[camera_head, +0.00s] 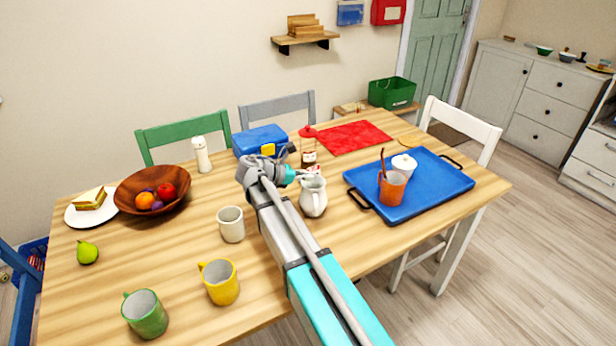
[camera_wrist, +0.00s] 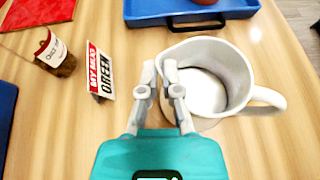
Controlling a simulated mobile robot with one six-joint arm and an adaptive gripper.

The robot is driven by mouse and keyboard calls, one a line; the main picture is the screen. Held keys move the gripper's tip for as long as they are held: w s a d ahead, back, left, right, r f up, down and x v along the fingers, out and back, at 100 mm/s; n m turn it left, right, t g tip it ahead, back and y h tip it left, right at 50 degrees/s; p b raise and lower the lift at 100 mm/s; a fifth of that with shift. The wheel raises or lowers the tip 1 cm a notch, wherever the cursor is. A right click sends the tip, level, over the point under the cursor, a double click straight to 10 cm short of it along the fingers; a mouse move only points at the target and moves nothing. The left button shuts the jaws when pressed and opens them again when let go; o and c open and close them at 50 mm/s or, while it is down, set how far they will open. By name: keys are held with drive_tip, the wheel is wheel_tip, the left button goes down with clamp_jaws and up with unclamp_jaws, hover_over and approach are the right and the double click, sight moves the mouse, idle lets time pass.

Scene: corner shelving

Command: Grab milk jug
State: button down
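The white milk jug (camera_head: 314,200) stands upright on the wooden table left of the blue tray. In the wrist view the jug (camera_wrist: 235,62) is close on the right, with white milk inside and its handle pointing right. My gripper (camera_wrist: 159,68) is at the jug's left rim, near the spout. One fingertip is left of the wall, the other overlaps the rim in the picture. The fingertips are a small gap apart; I cannot tell whether they press on the wall.
A white mug (camera_head: 231,225) and yellow mug (camera_head: 220,284) stand left of my arm.

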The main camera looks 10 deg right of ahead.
drive_tip(key=shift+r+p, duration=1.2)
drive_tip(key=shift+r, duration=0.2)
drive_tip(key=s+a+r+p, duration=0.4)
drive_tip(key=s+r+p, duration=0.5)
drive_tip(key=s, duration=0.4)
drive_tip(key=shift+r+p, duration=0.3)
drive_tip(key=shift+s, duration=0.2)
